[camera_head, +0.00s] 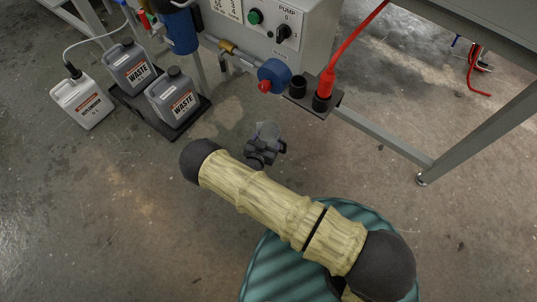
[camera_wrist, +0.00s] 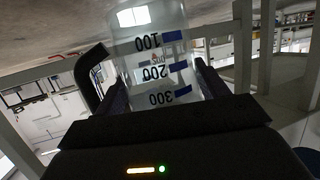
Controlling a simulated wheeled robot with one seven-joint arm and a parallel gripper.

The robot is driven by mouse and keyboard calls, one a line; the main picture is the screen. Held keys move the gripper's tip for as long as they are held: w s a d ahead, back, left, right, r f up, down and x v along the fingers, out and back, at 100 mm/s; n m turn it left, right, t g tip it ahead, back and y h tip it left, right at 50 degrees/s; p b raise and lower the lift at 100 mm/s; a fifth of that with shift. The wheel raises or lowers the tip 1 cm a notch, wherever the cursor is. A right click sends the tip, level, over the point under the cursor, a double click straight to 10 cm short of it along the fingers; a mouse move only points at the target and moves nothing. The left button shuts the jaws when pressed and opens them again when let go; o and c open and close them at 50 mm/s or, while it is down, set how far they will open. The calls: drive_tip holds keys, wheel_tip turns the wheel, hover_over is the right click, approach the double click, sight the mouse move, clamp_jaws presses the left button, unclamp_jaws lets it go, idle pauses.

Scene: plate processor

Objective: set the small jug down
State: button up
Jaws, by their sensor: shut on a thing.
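The small jug (camera_wrist: 150,55) is clear, with blue marks reading 100, 200 and 300 and a dark handle on its left in the wrist view. My gripper (camera_wrist: 162,85) is shut on it, one dark finger on each side. The floor is at the top of the wrist view, and the 100 mark is nearest it, so the jug looks upright. In the head view my gripper (camera_head: 264,152) is small and far below my arm, over open floor, with the pale jug (camera_head: 268,130) just beyond it. The jug's contents are not clear.
A grey machine box (camera_head: 262,40) with a green button, a pump knob and a blue-red fitting stands beyond the jug. Waste cans (camera_head: 172,96) stand in a black tray at left. A white can (camera_head: 82,102) stands beside them.

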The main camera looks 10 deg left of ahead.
wheel_tip(320, 180, down, 6)
drive_tip(key=b, duration=0.3)
drive_tip(key=shift+f+b, duration=1.3)
drive_tip(key=shift+f, duration=0.5)
drive_tip(key=shift+f, duration=0.2)
drive_tip(key=o, duration=1)
drive_tip(key=shift+r, duration=0.2)
